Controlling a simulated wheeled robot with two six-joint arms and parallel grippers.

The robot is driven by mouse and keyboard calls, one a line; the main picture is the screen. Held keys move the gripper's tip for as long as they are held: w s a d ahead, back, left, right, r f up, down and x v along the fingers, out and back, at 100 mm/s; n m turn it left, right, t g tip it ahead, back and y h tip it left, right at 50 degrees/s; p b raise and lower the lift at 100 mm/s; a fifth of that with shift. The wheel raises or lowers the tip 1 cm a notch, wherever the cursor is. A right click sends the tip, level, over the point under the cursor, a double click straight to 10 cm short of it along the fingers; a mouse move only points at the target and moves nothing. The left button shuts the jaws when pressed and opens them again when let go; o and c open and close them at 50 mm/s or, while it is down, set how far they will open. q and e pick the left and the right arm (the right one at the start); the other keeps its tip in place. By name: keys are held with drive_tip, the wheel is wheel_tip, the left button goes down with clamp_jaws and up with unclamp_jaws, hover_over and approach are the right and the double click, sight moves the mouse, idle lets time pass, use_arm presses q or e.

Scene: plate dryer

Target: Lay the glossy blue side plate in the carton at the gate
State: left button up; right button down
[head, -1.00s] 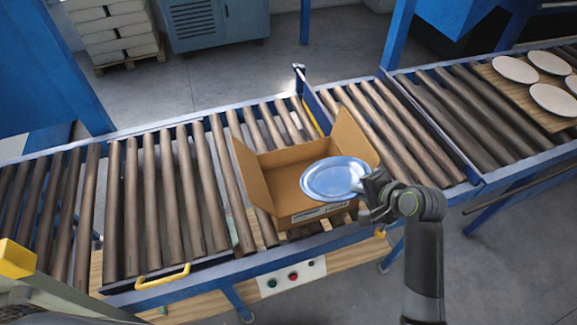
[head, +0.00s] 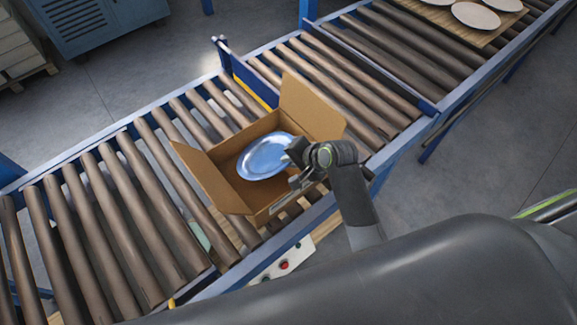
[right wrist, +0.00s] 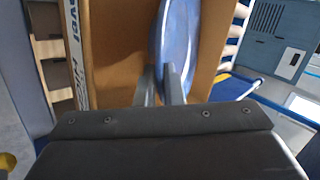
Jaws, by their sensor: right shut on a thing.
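The glossy blue side plate (head: 264,158) is inside the opening of the cardboard carton (head: 233,198), tilted. My right gripper (head: 292,163) is shut on the plate's near right edge, at the carton's right side. In the right wrist view the two fingers (right wrist: 161,84) pinch the rim of the blue plate (right wrist: 178,40), with the brown carton (right wrist: 112,50) around it. Whether the plate touches the carton's floor is hidden. The carton stands on the rollers beside the blue gate (head: 245,78), its flaps open. My left gripper does not show.
A roller conveyor (head: 125,215) runs from lower left to upper right. A wooden board (head: 490,38) with pale plates (head: 476,16) lies at the upper right. A control box with a red button (head: 284,265) is on the near side. A blue cabinet (head: 95,22) stands behind.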

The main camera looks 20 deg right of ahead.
drive_tip(key=shift+f, duration=1.8)
drive_tip(key=shift+f, duration=0.15)
drive_tip(key=c, duration=1.8)
unclamp_jaws()
drive_tip(key=v, duration=1.2)
drive_tip(key=shift+s, duration=0.1)
